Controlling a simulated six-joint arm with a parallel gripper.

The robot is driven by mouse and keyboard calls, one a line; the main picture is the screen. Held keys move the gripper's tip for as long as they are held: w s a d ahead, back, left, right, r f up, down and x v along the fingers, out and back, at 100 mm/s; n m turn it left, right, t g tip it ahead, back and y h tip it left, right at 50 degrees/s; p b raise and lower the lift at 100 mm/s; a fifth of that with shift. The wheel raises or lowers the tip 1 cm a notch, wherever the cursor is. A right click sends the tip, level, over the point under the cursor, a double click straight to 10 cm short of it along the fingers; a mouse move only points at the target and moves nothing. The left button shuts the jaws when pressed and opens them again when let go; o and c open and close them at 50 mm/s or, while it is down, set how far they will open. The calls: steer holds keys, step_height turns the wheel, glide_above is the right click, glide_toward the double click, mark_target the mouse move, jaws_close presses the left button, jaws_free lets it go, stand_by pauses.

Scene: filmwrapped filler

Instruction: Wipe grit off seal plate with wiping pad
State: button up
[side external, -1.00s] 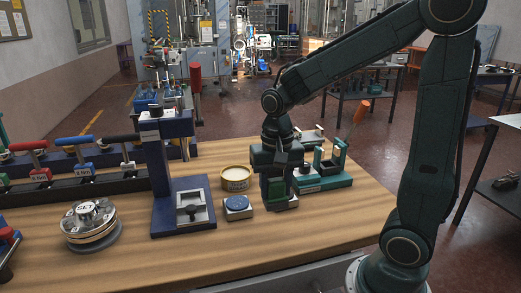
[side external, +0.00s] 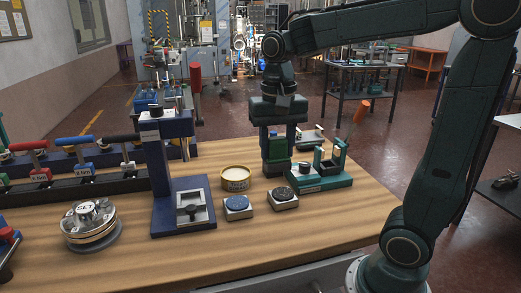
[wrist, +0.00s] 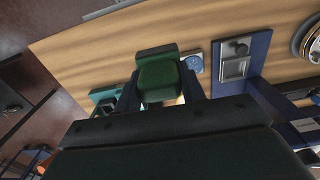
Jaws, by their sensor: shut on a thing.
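My gripper (side external: 277,145) is shut on a green block, which I take to be the wiping pad (side external: 278,152). It holds the pad above the table, just left of the teal fixture. In the wrist view the pad (wrist: 160,78) fills the gap between the fingers. The metal plate, probably the seal plate (side external: 183,202), lies on the blue base of the upright press, to the left of my gripper. It also shows in the wrist view (wrist: 232,68). A dark knob stands at its front. I cannot make out grit on it.
A square block with a blue disc (side external: 238,205) and one with a dark disc (side external: 283,197) stand below my gripper. A tin (side external: 235,178), the teal fixture (side external: 325,180) and the tall blue press (side external: 161,175) stand around. A round SET weight (side external: 90,225) is left. The front table is clear.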

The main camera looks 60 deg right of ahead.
steer(key=shift+o, duration=0.7)
steer(key=shift+w+d+f, duration=0.25)
steer(key=shift+w+d, duration=0.05)
steer(key=shift+c, duration=0.3)
steer(key=w+d+f, duration=0.5)
steer(key=d+f, duration=0.3)
steer(key=d, duration=0.2)
steer(key=shift+w, duration=0.35)
steer(key=shift+f, duration=0.1)
